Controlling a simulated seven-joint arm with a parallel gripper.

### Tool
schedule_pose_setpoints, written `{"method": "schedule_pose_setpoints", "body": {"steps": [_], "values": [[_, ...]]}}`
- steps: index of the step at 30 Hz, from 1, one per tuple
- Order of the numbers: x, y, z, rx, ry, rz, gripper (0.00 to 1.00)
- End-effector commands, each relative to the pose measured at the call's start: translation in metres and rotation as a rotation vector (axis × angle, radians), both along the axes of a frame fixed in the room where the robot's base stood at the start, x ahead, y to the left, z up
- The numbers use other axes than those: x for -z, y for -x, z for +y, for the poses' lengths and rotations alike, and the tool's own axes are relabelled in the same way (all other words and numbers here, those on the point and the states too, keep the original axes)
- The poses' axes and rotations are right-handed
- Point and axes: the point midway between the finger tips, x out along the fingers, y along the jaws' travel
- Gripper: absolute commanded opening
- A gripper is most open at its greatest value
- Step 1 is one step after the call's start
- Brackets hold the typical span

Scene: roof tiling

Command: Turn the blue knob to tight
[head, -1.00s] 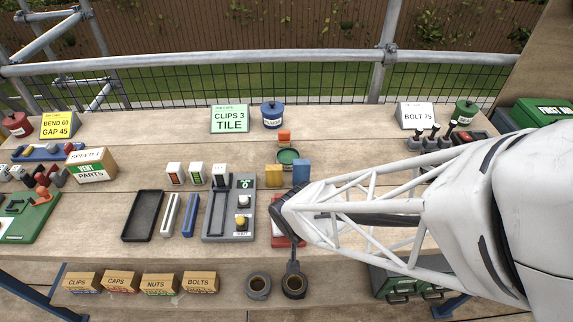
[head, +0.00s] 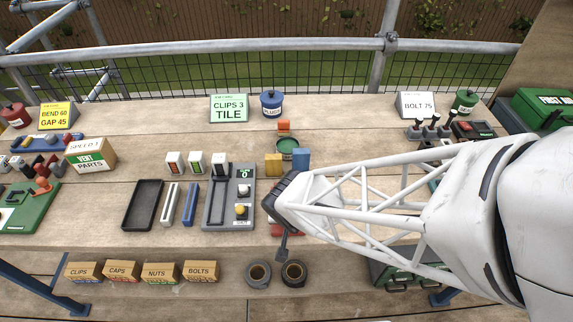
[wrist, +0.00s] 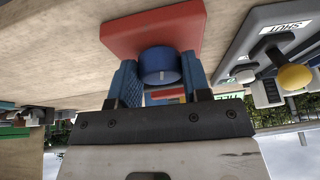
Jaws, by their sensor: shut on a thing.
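The blue knob (wrist: 160,66) sits on a red base (wrist: 150,32) in the wrist view. My gripper (wrist: 160,82) has its two blue fingers on either side of the knob and is shut on it. A small pale mark shows on the knob's face. The knob itself is hidden there by my arm, and I cannot read any tight marking.
A grey panel (head: 216,222) with a yellow button stands just left of my gripper. Two tape rolls (head: 258,274) lie on the lower shelf in front. Yellow and blue blocks (head: 274,168) and a green tin (head: 287,147) stand behind.

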Motion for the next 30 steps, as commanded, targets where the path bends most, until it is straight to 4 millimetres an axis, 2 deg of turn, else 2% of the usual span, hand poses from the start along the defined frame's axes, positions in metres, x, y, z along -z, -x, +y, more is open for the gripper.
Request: {"method": "schedule_pose_setpoints", "body": {"steps": [15, 26, 27, 30], "values": [[0.0002, -0.0001, 0.0019, 0.209, 0.001, -0.002, 0.2], [0.0002, -0.0002, 0.0016, 0.223, 0.0, -0.003, 0.2], [0.0002, -0.0002, 0.0016, 0.223, 0.0, -0.003, 0.5], [0.0, -0.0003, 0.0016, 0.223, 0.0, -0.003, 0.65]]}}
